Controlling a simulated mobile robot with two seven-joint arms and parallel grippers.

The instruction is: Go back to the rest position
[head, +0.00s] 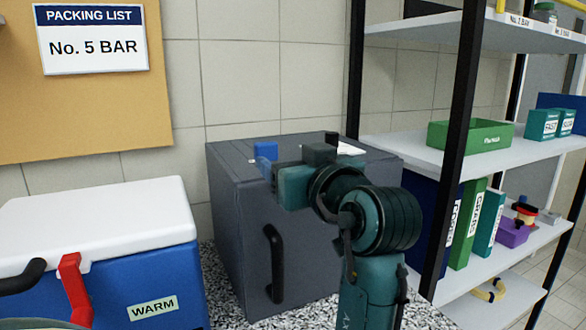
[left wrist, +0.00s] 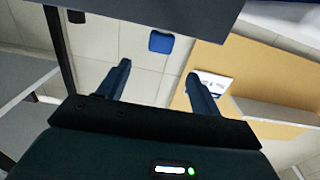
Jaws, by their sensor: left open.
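My left gripper (head: 274,172) is in front of the upper part of the grey cabinet (head: 235,215) in the head view, with its teal arm rising from the bottom. Its fingers are mostly hidden or hard to separate there. In the left wrist view the two dark blue fingers of the left gripper (left wrist: 159,80) stand apart with nothing between them. A small blue object (left wrist: 174,42) shows beyond the fingers; a blue piece (head: 265,150) also shows at the cabinet's top in the head view. My right gripper is in neither view.
A blue cooler with a white lid (head: 95,220) and red latch (head: 74,285) stands at left. A shelf rack with a black post (head: 462,130) stands close at right, holding a green bin (head: 470,136) and binders. A packing list (head: 93,38) hangs on the board above the cooler.

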